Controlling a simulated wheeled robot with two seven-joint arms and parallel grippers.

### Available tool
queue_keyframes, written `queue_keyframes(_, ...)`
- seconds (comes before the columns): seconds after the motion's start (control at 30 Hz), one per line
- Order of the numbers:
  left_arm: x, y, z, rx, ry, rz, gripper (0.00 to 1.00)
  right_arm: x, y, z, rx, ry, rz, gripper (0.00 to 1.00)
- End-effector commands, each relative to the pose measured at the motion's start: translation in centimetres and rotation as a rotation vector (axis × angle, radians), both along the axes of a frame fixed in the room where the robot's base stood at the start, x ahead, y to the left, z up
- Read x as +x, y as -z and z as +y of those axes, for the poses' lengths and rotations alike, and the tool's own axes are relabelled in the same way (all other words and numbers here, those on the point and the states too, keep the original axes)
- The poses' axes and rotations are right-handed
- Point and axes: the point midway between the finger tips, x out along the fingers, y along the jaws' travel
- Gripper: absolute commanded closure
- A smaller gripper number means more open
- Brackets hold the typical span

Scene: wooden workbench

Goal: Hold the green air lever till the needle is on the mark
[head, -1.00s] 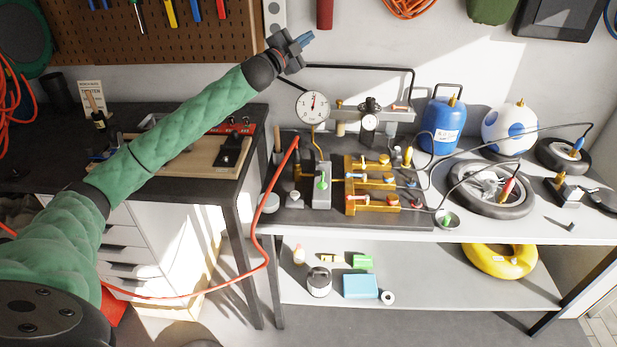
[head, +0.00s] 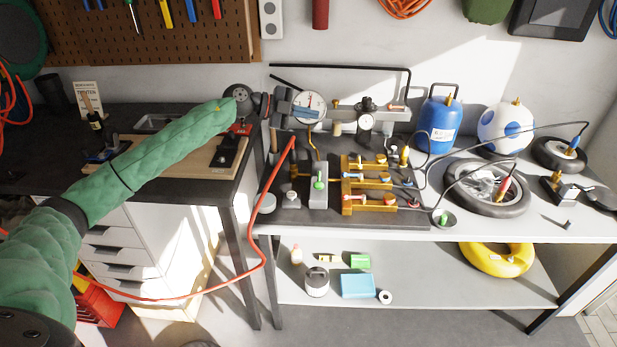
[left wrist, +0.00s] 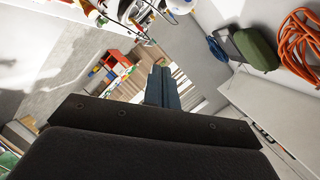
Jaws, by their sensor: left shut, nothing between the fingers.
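The green air lever (head: 319,181) stands on a grey block (head: 318,199) on the dark board, left of the brass valves. The round white gauge (head: 310,96) is behind and above it; its lower part is covered by my gripper, and the needle is too small to read against the mark. My left gripper (head: 306,113) is in front of the gauge, above the lever and apart from it. Its blue fingers are shut and empty; they also show in the left wrist view (left wrist: 160,88). My right gripper is not in view.
Brass valves (head: 368,182) stand right of the lever block. A red hose (head: 267,225) loops down at the bench's left end. A blue tank (head: 438,125), a white-and-blue ball (head: 505,128) and a tyre (head: 487,188) stand further right, with thin black hoses between.

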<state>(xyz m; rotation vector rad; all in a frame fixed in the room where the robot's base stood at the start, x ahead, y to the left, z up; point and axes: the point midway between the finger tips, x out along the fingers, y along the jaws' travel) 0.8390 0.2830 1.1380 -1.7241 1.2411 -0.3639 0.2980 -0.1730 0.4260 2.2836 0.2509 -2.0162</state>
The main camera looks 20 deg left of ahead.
Motion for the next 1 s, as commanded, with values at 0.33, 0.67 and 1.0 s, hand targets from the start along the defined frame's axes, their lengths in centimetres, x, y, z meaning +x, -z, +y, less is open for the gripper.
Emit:
queue_keyframes(0.33, -2.3, 6.2, 2.4, 0.175, -0.098, 0.467, 1.00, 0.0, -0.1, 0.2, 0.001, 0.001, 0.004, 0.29)
queue_keyframes(0.67, -4.6, 8.5, 3.7, 0.169, -0.267, 0.881, 1.00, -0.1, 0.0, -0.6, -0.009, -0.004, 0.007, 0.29)
queue_keyframes(1.0, -4.6, 8.5, 3.7, 0.113, -0.343, 0.996, 1.00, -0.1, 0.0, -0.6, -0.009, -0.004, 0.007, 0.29)
